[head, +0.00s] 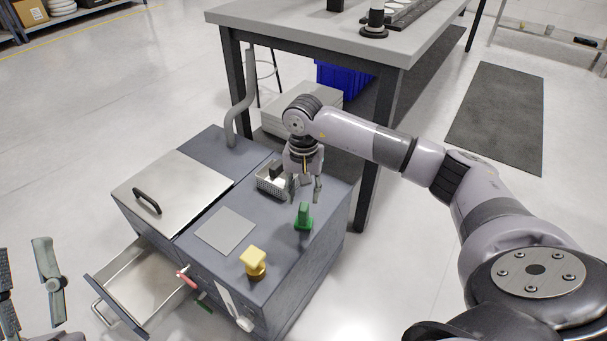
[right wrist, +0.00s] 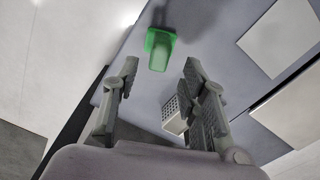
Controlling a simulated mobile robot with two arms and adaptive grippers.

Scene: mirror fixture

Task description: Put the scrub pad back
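A green handled block (head: 303,218) stands on the grey machine top near its right edge. It also shows ahead of the fingers in the right wrist view (right wrist: 159,48). I cannot tell whether it is the scrub pad. A small perforated basket (head: 265,183) with a dark item stands behind it; its corner shows in the right wrist view (right wrist: 174,118). My right gripper (head: 304,190) is open and empty, above the machine top beside the basket and behind the green block. My left gripper (head: 30,286) is open and empty at the lower left.
A yellow knob-like object (head: 254,262) stands near the machine's front edge. A flat grey plate (head: 226,231) lies on the top. A lid with a black handle (head: 147,201) is at left, above an open drawer (head: 130,291). A workbench (head: 310,28) stands behind.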

